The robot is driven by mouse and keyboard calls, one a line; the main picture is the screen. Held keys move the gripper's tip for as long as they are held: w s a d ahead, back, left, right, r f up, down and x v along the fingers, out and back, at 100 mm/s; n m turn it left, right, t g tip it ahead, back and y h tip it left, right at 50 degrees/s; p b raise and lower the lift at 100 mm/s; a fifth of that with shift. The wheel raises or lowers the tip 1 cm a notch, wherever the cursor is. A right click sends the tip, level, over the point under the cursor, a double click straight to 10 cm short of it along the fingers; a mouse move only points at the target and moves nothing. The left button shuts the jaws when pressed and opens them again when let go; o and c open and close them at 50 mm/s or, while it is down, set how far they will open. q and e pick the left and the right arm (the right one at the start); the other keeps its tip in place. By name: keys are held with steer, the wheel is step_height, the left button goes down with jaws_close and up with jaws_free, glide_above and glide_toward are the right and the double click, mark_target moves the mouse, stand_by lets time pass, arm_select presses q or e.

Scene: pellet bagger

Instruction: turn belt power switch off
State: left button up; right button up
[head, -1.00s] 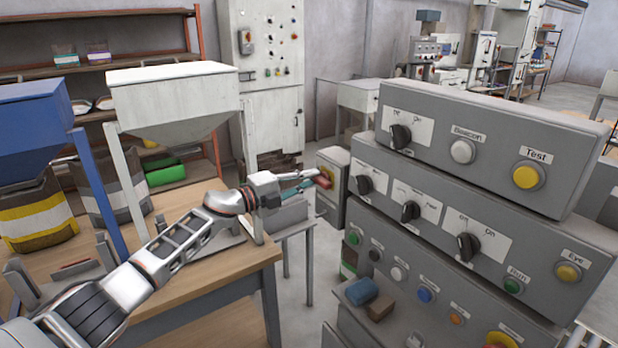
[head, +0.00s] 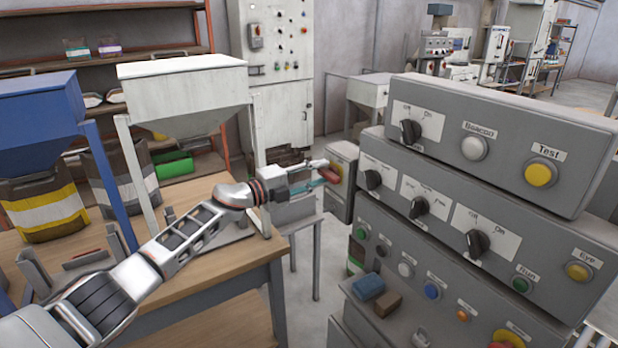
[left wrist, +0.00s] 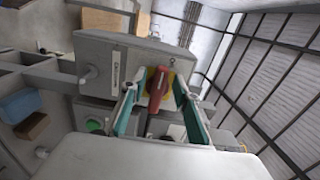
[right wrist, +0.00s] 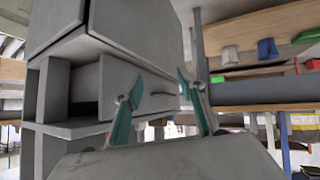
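The belt power switch shows as a red handle (left wrist: 158,88) on a yellow plate (left wrist: 170,80), on the side of a small grey box (head: 343,180). In the head view the red handle (head: 330,174) is at the tip of my left gripper (head: 318,178). In the left wrist view my left gripper (left wrist: 160,110) has its teal fingers apart, one on each side of the handle, with gaps showing. The handle is slightly slanted in that view. My right gripper (right wrist: 160,105) is open and empty in the right wrist view, in front of a grey cabinet (right wrist: 145,85).
A stepped grey control panel (head: 480,150) with several knobs and buttons stands close right of my left gripper. A blue block (head: 368,286) and a brown block (head: 387,305) lie on its ledge. A wooden table (head: 190,265) and a white hopper (head: 185,95) are at left.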

arm_select(q)
steer(key=v, duration=1.1)
steer(key=shift+s+a, duration=0.25)
steer(key=s+a+f+n+t+y, duration=0.1)
steer(key=s+f+n+t+y, duration=0.2)
steer(key=s+f+n, duration=0.7)
steer(key=s+f+n+t+y, duration=0.2)
steer(key=s+f+n+y, duration=0.3)
steer(key=f, duration=0.8)
steer(key=s+a+f+n+g+y, duration=0.1)
steer(key=s+a+f+n, duration=0.2)
steer(key=s+f, duration=0.3)
steer(key=s+a+f+n+g+y, duration=0.2)
steer(key=s+f, duration=0.4)
steer(key=s, duration=0.5)
steer(key=s+a+f+n+g+y, duration=0.1)
steer(key=s+a+f+n, duration=0.3)
steer(key=s, duration=0.5)
steer(key=shift+a+f+n+g+y, duration=0.35)
steer(key=shift+f+g, duration=0.25)
steer(key=shift+f, duration=0.4)
